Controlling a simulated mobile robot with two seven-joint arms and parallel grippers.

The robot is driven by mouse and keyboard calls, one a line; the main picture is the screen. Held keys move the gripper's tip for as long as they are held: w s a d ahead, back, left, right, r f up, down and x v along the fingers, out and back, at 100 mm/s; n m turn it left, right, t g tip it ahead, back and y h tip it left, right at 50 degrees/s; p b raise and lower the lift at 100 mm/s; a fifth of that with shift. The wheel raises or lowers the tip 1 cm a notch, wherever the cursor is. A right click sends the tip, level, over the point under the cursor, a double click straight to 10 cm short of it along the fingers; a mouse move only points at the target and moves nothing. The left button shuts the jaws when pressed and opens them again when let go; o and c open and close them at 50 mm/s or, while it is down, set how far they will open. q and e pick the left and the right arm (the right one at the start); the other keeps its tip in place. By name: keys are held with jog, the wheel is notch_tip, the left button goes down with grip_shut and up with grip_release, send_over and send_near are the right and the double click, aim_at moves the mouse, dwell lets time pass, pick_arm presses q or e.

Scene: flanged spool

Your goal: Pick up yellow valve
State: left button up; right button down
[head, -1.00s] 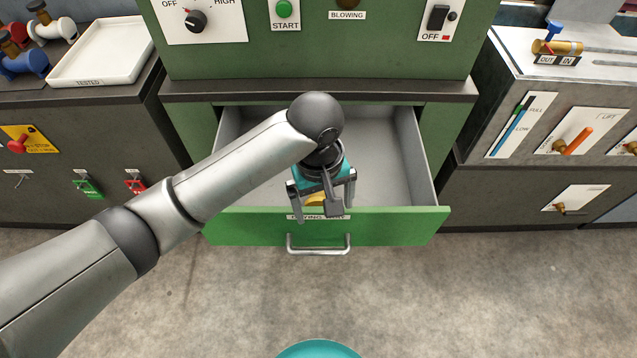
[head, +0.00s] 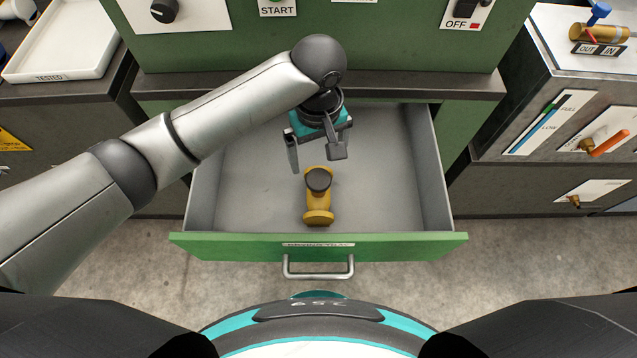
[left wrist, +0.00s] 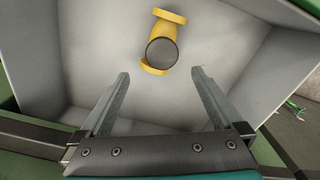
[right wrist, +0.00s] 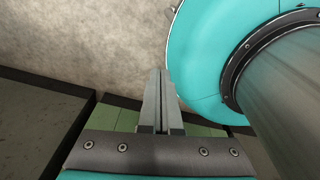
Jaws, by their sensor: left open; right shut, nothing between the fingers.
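The yellow valve (head: 319,205) lies in the open green drawer, near the middle toward the front panel. It has a flanged yellow body and a dark round knob on top. It also shows in the left wrist view (left wrist: 157,66), beyond the fingertips. My left gripper (head: 316,165) is open and empty, above the drawer and just behind the valve, apart from it. In the left wrist view the two fingers (left wrist: 162,82) stand wide apart with the drawer floor between them. My right gripper (right wrist: 161,75) is shut and empty, away from the drawer's inside.
The grey drawer interior (head: 400,190) is otherwise empty, with walls on all sides. Its green front (head: 400,247) carries a metal handle (head: 318,270). The green cabinet (head: 320,35) rises behind. A white tray (head: 65,45) stands at the left, a brass valve (head: 598,32) at the right.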

aim_at(317, 175)
pick_arm(q)
notch_tip(317, 175, down, 6)
jog(key=shift+s+a+f+b, duration=0.1)
jog(key=shift+s+b, duration=0.05)
jog(key=shift+b, duration=0.95)
notch_tip(317, 175, down, 2)
jog(key=shift+f+b, duration=0.15)
jog(key=shift+b, duration=0.25)
jog(key=f+b, duration=0.1)
jog(key=f, duration=0.1)
jog(key=f+b, duration=0.1)
jog(key=f, duration=0.1)
jog(key=shift+s+f, duration=0.1)
jog(key=shift+s, duration=0.3)
jog(key=shift+f+b, duration=0.35)
jog(key=shift+r, duration=0.1)
jog(key=shift+c, duration=0.2)
jog(key=c, duration=1.5)
grip_shut()
pick_arm(e)
jog(key=w+d+f+t, duration=0.1)
jog(key=w+d+f, duration=0.3)
jog(key=w+f, duration=0.1)
jog(key=shift+d+f+h, duration=0.2)
jog(key=shift+d+h, duration=0.1)
